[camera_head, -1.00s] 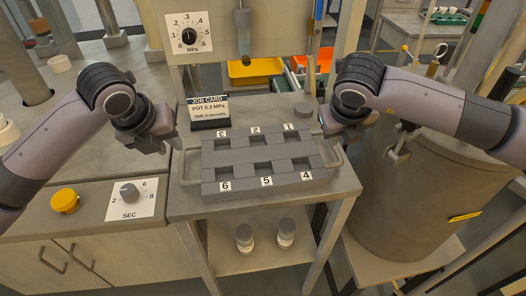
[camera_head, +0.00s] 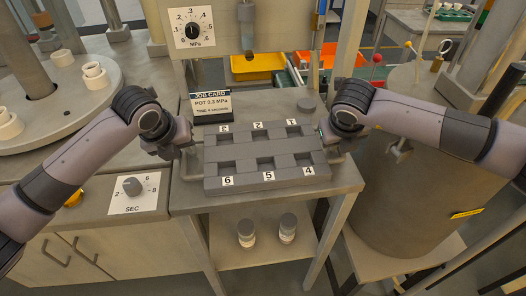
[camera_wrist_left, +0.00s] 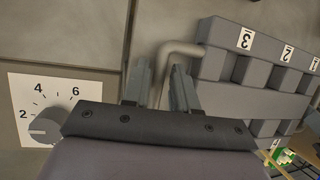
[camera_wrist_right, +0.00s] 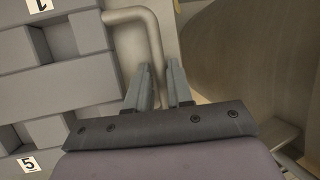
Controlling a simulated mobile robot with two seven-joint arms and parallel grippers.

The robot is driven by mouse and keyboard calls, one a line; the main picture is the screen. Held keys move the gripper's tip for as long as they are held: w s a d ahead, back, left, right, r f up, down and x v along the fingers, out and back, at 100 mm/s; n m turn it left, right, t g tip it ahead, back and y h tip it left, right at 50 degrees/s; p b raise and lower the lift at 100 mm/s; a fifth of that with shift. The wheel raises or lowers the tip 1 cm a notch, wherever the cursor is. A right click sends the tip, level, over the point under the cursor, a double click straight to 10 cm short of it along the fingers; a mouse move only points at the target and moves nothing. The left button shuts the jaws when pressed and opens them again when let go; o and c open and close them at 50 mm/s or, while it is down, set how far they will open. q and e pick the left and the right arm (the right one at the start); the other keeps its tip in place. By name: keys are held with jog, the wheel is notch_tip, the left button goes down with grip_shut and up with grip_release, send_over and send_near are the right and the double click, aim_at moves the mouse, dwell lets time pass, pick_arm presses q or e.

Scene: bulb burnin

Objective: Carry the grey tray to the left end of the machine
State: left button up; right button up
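The grey tray (camera_head: 262,166) lies flat on the small metal table, with numbered pockets 1 to 6 that look empty. It has a bent bar handle at each end. My left gripper (camera_head: 189,147) is at the left handle; in the left wrist view its fingers (camera_wrist_left: 161,75) are apart with the handle bar (camera_wrist_left: 178,47) between them. My right gripper (camera_head: 327,136) is at the right handle; in the right wrist view its fingers (camera_wrist_right: 157,72) are apart, with the bar (camera_wrist_right: 137,16) between them. The machine (camera_head: 60,105) with a round plate stands at the left.
A job card (camera_head: 211,106) stands behind the tray. A seconds dial (camera_head: 132,188) is on the left cabinet top, and a pressure dial (camera_head: 192,30) is on the panel behind. Two small jars (camera_head: 287,227) stand on the lower shelf. A large drum (camera_head: 410,185) is at the right.

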pick_arm(q)
jog(key=shift+c, duration=0.2)
pick_arm(e)
jog(key=shift+c, duration=0.3)
pick_arm(q)
grip_shut()
pick_arm(e)
grip_shut()
pick_arm(q)
jog(key=shift+r, duration=0.15)
pick_arm(e)
jog(key=shift+r, duration=0.15)
